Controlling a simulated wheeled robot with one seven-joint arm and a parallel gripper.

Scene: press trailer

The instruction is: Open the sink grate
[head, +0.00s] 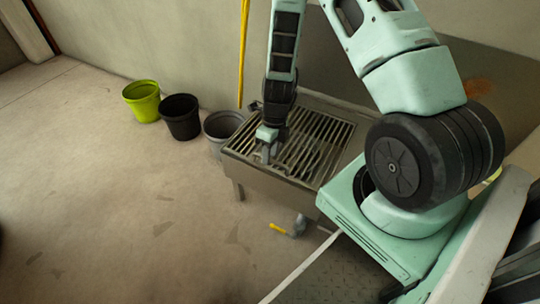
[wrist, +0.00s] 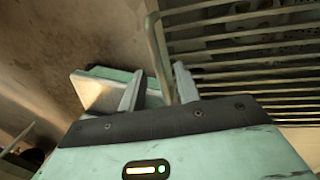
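The sink grate (head: 315,140) is a barred metal frame lying on the sink's top in the head view. Its parallel bars (wrist: 240,40) fill the upper right of the wrist view. A thin upright metal bar (wrist: 156,48), apparently the grate's edge or handle, runs down towards the gap between my fingers. My gripper (head: 267,153) points down at the grate's front left part. In the wrist view my gripper (wrist: 158,78) has its fingers apart, with the bar's lower end between them. I cannot tell whether either finger touches the bar.
The metal sink (head: 262,182) stands against the wall. A grey bucket (head: 222,128), a black bucket (head: 181,117) and a lime bucket (head: 142,101) stand left of it. A yellow pole (head: 243,50) rises behind. A yellow-handled fitting (head: 290,229) is below. The left floor is clear.

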